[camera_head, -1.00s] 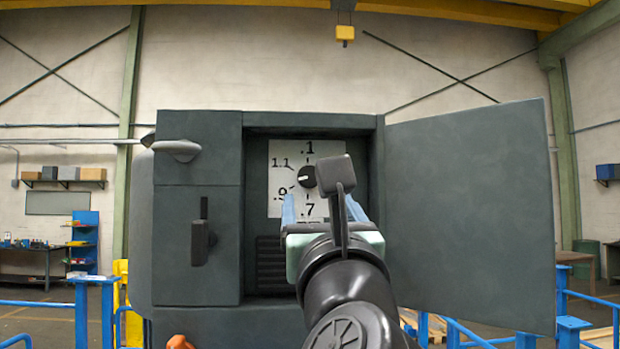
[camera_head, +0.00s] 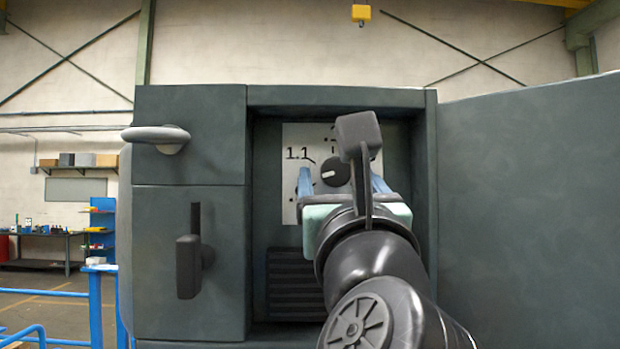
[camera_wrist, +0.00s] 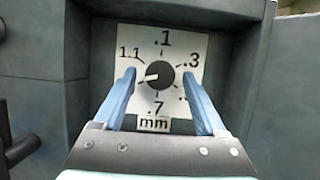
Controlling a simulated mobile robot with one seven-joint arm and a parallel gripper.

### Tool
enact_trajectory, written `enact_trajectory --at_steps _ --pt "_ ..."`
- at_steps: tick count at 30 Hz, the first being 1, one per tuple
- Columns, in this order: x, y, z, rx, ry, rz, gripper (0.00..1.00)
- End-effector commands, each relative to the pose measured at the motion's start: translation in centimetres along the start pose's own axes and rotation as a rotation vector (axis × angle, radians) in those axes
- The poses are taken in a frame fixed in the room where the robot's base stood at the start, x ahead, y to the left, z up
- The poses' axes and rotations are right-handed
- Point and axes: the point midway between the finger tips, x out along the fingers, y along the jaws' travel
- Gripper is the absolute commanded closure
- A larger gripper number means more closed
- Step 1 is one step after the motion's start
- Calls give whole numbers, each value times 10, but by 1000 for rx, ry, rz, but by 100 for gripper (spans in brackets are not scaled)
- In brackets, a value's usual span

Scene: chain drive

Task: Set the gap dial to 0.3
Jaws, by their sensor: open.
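The gap dial is a round black knob (camera_wrist: 160,76) with a white pointer mark, on a white plate (camera_wrist: 183,46) marked in mm. The plate reads .1 at the top, .3 upper right, .7 at the bottom and 1.1 upper left. The pointer aims left and slightly down, below 1.1. My gripper (camera_wrist: 159,72) is open, its blue fingers on either side of the knob in the wrist view. I cannot tell whether the tips reach the knob's depth. In the head view my gripper partly covers the knob (camera_head: 335,174) and the plate (camera_head: 291,207).
The plate is inside an open recess of a dark grey cabinet (camera_head: 215,130). The door (camera_head: 530,200) stands open at the right. A black handle (camera_head: 188,265) and a rounded grey handle (camera_head: 158,136) stick out left of the recess. A dark slatted vent (camera_head: 293,283) is below.

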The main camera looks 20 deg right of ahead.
Motion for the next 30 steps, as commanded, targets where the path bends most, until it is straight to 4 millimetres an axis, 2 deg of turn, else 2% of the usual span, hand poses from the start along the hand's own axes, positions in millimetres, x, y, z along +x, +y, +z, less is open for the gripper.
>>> enact_trajectory --at_steps 2,14,23,30 --pt "0 0 0 0 0 0 26" --pt "0 0 0 0 0 0 98" --pt "0 0 0 -15 -1 7 100" --pt "0 -2 -1 -110 -2 45 100"
